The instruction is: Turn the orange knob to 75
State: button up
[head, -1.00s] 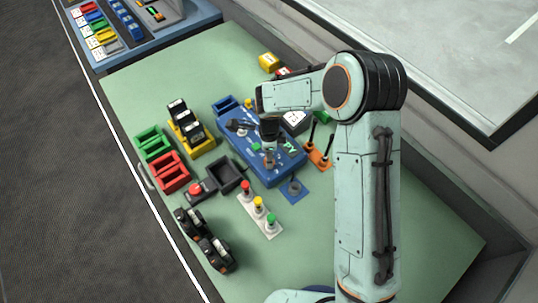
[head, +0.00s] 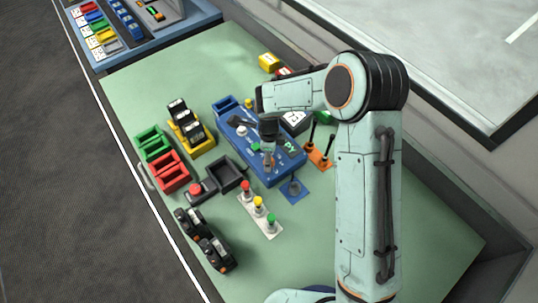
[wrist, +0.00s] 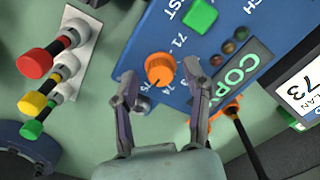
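The orange knob (wrist: 160,70) sits on the blue panel (wrist: 130,62) in the wrist view. Its pale mark points to the lower left. The printed numbers 71 and 75 show beside it; the number between them is partly hidden. My gripper (wrist: 159,76) is open, with one finger on each side of the knob. I cannot tell whether either finger touches it. In the head view my gripper (head: 268,148) points down over the blue panel (head: 232,139), and the knob is too small to make out clearly.
A green button (wrist: 201,16) and a COPY sign (wrist: 240,73) are near the knob. A screen reading PLAN 73 (wrist: 304,93) stands to the right. Red, yellow and green buttons (head: 258,204) stand on a white plate. Orange-based levers (head: 318,156) are right of the panel.

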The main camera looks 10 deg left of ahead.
jog(key=shift+r, duration=0.1)
notch_tip(320, 180, up, 12)
dwell(0.5)
dwell(0.4)
